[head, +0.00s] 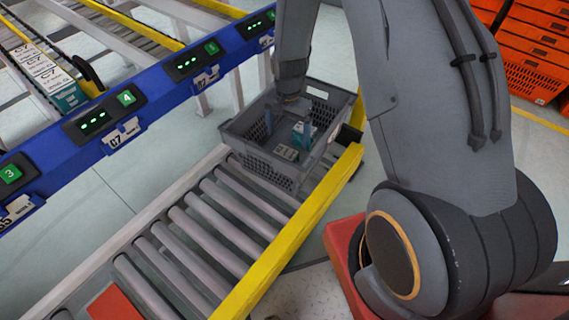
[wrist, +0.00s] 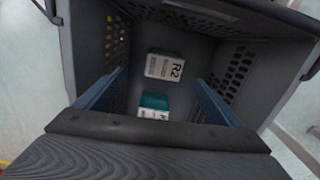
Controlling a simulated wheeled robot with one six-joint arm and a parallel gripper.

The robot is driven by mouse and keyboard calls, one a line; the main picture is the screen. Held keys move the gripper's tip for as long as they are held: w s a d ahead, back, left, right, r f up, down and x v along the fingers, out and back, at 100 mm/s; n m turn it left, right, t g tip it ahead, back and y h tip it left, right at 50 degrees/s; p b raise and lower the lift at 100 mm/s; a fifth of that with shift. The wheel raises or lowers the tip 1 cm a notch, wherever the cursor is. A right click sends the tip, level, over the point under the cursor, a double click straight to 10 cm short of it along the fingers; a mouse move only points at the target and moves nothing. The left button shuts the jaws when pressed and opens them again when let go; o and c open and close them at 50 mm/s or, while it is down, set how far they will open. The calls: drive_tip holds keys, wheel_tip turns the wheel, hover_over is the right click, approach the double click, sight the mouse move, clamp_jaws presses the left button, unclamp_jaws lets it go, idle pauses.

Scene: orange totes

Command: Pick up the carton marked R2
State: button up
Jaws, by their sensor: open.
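The carton marked R2 (wrist: 163,68) lies on the floor of a grey tote (head: 262,163), its white labelled face up. A second carton (wrist: 154,101) with a teal side lies nearer my gripper in the wrist view; its marking is partly cut off. My gripper (wrist: 160,76) is open, its two blue fingers apart and pointing down into the tote. Nothing is between the fingers that I can see them touch. The R2 carton appears beyond the fingertips, between them in the picture. In the head view a pale carton face (head: 286,152) shows in the tote; its marking is unreadable.
The tote's mesh walls surround my gripper closely. It stands at the end of a roller conveyor (head: 205,225) with a yellow rail (head: 300,225). A blue beam (head: 150,100) with numbered displays runs behind. Orange crates (head: 535,55) are stacked at right.

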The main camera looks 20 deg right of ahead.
hover_over(286, 152)
drive_tip(key=shift+m, duration=0.4)
wheel_tip(286, 152, down, 5)
drive_tip(key=shift+d+r+b, duration=0.15)
drive_tip(key=shift+r+b, duration=0.05)
drive_tip(key=shift+b, duration=0.1)
drive_tip(key=shift+a+f+b, duration=0.2)
drive_tip(key=shift+f+b, duration=0.1)
drive_tip(key=shift+f, duration=2.8)
drive_tip(key=c, duration=1.2)
drive_tip(key=shift+c, duration=0.6)
drive_tip(key=shift+r, duration=0.1)
